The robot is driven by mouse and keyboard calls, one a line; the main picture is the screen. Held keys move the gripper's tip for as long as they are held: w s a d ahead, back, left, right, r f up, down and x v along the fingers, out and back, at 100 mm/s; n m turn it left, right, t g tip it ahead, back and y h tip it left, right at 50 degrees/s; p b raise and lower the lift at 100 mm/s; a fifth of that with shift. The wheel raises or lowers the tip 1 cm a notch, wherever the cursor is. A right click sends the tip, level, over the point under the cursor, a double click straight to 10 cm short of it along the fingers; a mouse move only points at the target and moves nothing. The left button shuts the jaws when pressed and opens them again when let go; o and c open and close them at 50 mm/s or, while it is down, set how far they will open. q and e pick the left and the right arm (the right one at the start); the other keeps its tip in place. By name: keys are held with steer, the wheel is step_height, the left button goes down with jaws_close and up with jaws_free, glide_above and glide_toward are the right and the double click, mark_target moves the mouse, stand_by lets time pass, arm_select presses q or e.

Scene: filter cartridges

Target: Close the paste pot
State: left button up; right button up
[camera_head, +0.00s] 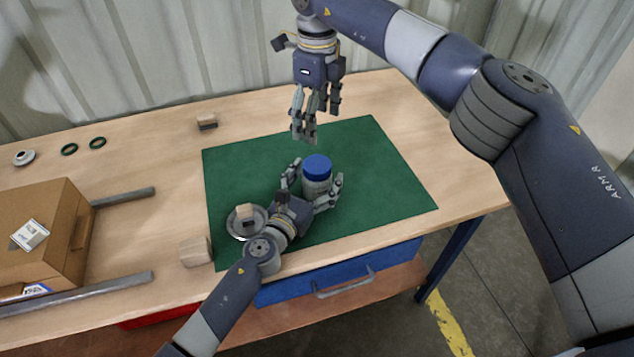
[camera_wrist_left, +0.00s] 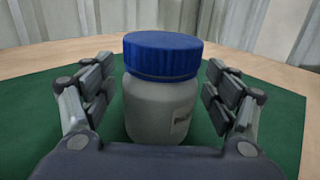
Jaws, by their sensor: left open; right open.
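The paste pot (camera_head: 316,188) stands upright on the green mat (camera_head: 375,185), a pale grey jar with a blue lid (camera_head: 317,167) sitting on its top. In the left wrist view the pot (camera_wrist_left: 160,108) is centred, and its lid (camera_wrist_left: 162,55) looks level; I cannot tell whether it is screwed tight. My left gripper (camera_head: 313,188) is open, with its fingers on either side of the pot's body and visible gaps to it in the wrist view. My right gripper (camera_head: 304,138) is open and empty, pointing down above and slightly behind the pot.
A metal dish (camera_head: 240,228) with a small block lies left of my left gripper. A cardboard box (camera_head: 45,232) stands between grey rails (camera_head: 85,296). Wooden blocks (camera_head: 195,251) and green rings (camera_head: 97,143) lie on the table. The mat's right side is clear.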

arm_select(q)
steer(key=v, duration=1.1)
steer(key=shift+s+a+f, duration=0.1)
steer(key=shift+s+a, duration=0.05)
steer(key=shift+s, duration=0.2)
steer(key=shift+s, duration=0.1)
